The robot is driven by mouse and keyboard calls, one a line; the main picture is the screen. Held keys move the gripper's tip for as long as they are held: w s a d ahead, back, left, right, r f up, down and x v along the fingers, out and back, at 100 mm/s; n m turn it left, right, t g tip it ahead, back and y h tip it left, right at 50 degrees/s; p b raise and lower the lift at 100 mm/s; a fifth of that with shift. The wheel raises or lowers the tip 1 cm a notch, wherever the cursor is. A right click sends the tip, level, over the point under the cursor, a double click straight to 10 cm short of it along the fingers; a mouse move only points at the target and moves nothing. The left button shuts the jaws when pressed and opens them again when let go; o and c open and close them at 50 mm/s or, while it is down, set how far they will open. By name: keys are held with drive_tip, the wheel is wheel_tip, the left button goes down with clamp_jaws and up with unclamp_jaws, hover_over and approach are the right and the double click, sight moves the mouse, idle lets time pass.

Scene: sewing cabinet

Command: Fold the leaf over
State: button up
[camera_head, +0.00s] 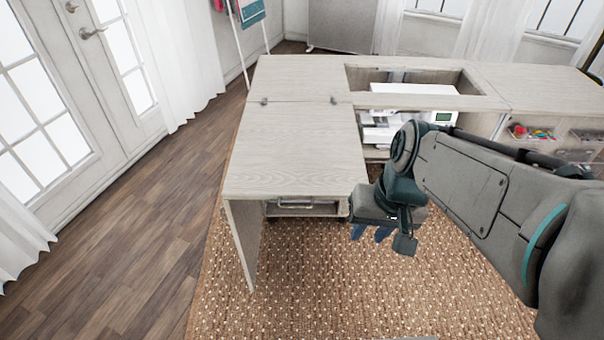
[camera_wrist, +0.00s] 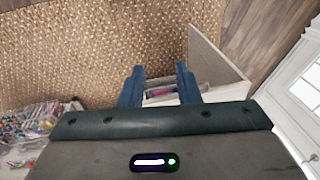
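The leaf (camera_head: 295,150) is a pale wood-grain panel lying flat and level with the cabinet top (camera_head: 300,75). Two small hinges (camera_head: 333,100) sit along the seam between them. A thin upright panel (camera_head: 242,235) stands under the leaf's near left corner, and it also shows in the wrist view (camera_wrist: 215,65). My gripper (camera_head: 372,234) is beside the leaf's near right corner, apart from it as far as I can tell, with its fingers pointing down. In the wrist view my gripper (camera_wrist: 160,72) has its two blue fingers apart with nothing between them.
A white sewing machine (camera_head: 400,120) sits in the cabinet opening to the right of the leaf. Trays of coloured supplies (camera_head: 535,133) are farther right. The woven rug (camera_head: 310,290) in front and the wood floor (camera_head: 150,230) at left are clear.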

drive_tip(key=w+a+f+m+g+y+b, duration=0.15)
drive_tip(key=a+f+y+b, duration=0.25)
drive_tip(key=f+b, duration=0.45)
drive_tip(key=m+t+y+b, duration=0.6)
drive_tip(key=y+b, duration=0.4)
drive_tip(key=b, duration=0.7)
approach(295, 207)
drive_tip(key=shift+n+t, duration=0.55)
drive_tip(key=shift+n, duration=0.1)
drive_tip(key=b+x, duration=0.1)
drive_tip(key=x, duration=0.2)
drive_tip(key=b+x, duration=0.1)
drive_tip(key=x, duration=0.6)
drive_tip(key=shift+s+a+f+b, duration=0.1)
drive_tip(key=shift+f+b, duration=0.25)
drive_tip(key=shift+b, duration=0.05)
clamp_jaws()
